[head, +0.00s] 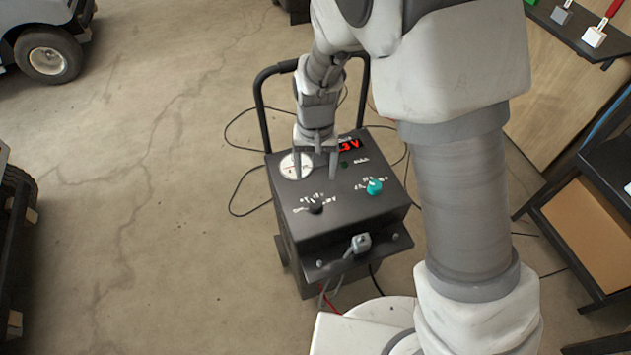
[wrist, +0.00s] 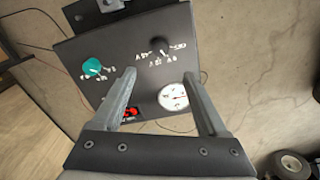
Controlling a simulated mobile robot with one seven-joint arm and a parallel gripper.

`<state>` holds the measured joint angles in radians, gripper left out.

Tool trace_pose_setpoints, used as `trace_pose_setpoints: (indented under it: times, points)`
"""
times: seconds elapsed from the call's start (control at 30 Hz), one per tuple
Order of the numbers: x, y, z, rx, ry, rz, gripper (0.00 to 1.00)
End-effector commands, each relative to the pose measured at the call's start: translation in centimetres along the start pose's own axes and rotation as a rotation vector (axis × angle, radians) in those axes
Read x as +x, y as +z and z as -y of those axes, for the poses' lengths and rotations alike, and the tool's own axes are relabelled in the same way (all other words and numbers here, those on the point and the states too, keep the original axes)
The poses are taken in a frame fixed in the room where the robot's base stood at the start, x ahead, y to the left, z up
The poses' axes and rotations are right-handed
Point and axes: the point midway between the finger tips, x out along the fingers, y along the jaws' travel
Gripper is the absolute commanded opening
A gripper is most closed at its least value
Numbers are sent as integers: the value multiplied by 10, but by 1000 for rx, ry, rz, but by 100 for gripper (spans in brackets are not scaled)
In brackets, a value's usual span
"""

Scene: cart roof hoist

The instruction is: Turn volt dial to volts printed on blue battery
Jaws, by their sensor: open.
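The charger (head: 290,213) is a dark box on the floor with two knobs on its sloped top. A black knob (head: 315,207) and a teal knob (head: 374,186) each have small white markings around them, too small to read surely. In the wrist view the black knob (wrist: 158,45) is beyond the fingertips and the teal knob (wrist: 91,66) is to their left. I cannot tell surely which knob is the volt dial. My gripper (head: 315,174) is open and empty, over the panel's back part; its fingers also show in the wrist view (wrist: 160,88). No blue battery is in view.
The panel has a round white gauge (head: 298,166) and a red lit display (head: 349,144), partly hidden. A clamp (head: 359,243) sits on the front ledge. Cables lie on the floor. A dark shelf rack (head: 590,225) stands at right; vehicles are at left.

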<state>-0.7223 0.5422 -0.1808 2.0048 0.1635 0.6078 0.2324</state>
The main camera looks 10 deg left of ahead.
Motion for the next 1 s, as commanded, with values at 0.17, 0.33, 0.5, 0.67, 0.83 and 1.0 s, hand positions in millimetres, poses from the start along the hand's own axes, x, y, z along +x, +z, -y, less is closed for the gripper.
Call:
trace_pose_setpoints:
  times: [0.17,0.33,0.5,0.67,0.83,1.0]
  points:
    - [-29,0,0,-1,-1,-2,76]
    - [-38,0,0,-1,0,-1,76]
    - [-38,0,0,-1,1,0,76]
    - [-38,0,0,-1,0,0,76]
    - [-38,0,0,-1,0,0,76]
    - [-55,0,-9,10,-14,-15,76]
